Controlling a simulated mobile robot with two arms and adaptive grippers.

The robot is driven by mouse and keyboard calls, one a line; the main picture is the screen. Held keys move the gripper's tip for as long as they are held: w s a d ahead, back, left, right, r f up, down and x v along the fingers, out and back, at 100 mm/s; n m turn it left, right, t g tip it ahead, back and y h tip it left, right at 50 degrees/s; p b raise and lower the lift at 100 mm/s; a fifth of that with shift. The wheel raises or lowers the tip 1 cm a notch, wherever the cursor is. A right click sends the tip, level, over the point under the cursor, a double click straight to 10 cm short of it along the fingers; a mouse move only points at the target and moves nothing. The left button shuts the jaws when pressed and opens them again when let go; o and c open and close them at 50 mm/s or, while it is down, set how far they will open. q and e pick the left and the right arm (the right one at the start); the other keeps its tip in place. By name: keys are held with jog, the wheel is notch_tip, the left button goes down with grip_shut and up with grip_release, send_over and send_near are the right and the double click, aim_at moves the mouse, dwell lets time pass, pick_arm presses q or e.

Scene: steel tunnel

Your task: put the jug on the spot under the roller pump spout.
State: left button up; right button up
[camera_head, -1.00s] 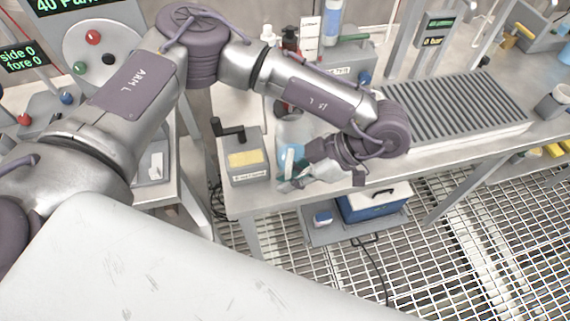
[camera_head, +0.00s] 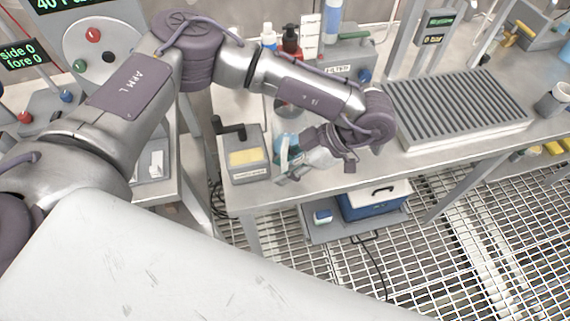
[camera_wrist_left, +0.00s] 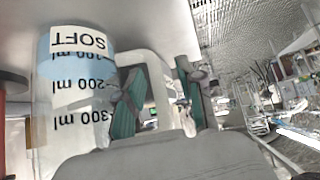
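The clear jug (camera_wrist_left: 75,95) shows large in the left wrist view, with a blue band, a SOFT label and ml marks that read upside down. Its pale handle (camera_wrist_left: 160,80) lies between the teal finger pads of my left gripper (camera_wrist_left: 158,95); a gap shows beside it. In the head view my left gripper (camera_head: 287,166) is low over the front of the bench, and the jug (camera_head: 286,144) is mostly hidden behind it. I cannot pick out the roller pump spout or its spot for certain. My right gripper is out of view.
A grey box with a black crank (camera_head: 243,152) stands just left of the gripper. A ribbed grey rack (camera_head: 460,105) fills the bench at right. Bottles (camera_head: 290,40) and a labelled grey device (camera_head: 345,60) stand behind. A blue cooler (camera_head: 372,203) is on the lower shelf.

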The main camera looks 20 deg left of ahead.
pick_arm(q)
jog(key=shift+r+p, duration=0.3)
jog(key=v, duration=1.2)
jog(key=shift+f+b, duration=0.15)
jog(key=shift+b, duration=0.2)
jog(key=shift+s+d, duration=0.1)
jog(key=shift+s, duration=0.05)
